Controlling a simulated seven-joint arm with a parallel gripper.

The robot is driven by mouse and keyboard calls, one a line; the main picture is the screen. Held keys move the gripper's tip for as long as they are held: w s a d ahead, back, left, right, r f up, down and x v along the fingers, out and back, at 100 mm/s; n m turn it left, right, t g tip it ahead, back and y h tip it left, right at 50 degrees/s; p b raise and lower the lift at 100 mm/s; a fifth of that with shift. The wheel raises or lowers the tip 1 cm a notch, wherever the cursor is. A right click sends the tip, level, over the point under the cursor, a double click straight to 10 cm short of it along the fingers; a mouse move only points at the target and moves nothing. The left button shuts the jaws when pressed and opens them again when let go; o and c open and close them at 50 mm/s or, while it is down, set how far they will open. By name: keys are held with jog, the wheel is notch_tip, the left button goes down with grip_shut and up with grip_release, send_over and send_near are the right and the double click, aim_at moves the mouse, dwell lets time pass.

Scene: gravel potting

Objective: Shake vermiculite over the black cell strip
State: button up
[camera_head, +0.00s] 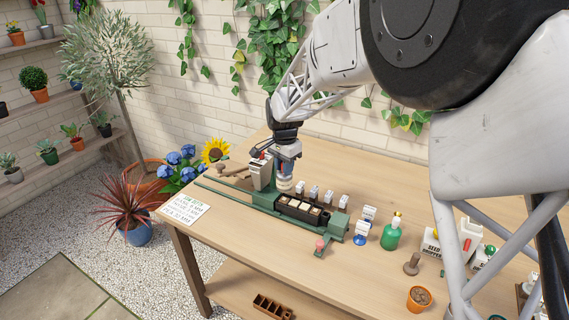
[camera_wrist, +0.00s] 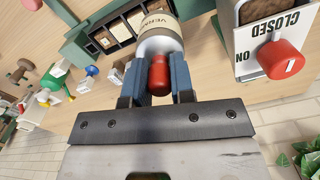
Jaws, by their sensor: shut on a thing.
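My gripper (camera_head: 285,166) is above the left end of the black cell strip (camera_head: 288,210). In the wrist view its blue-grey fingers (camera_wrist: 160,80) are shut on the red end of the vermiculite shaker (camera_wrist: 157,45). The shaker is a pale, round container with a label partly reading "VERM". In the head view the shaker (camera_head: 285,184) hangs below the fingers, close to the strip. The strip sits in a green holder (camera_head: 336,226). Several of its cells show pale or brown fill; those at the left end are partly hidden by the shaker.
A box with a red knob (camera_wrist: 281,59) and the words "CLOSED" and "ON" stands beside the strip. Several small white tags (camera_head: 314,192) stand behind it. A green bottle (camera_head: 391,236), a clay pot (camera_head: 419,298) and a white seed box (camera_head: 445,243) are to the right.

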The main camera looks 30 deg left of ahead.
jog(key=shift+f, duration=0.9)
jog(key=shift+d, duration=0.15)
jog(key=shift+d, duration=0.45)
jog(key=shift+a, duration=0.1)
jog(key=shift+a, duration=1.1)
jog(key=shift+d, duration=0.1)
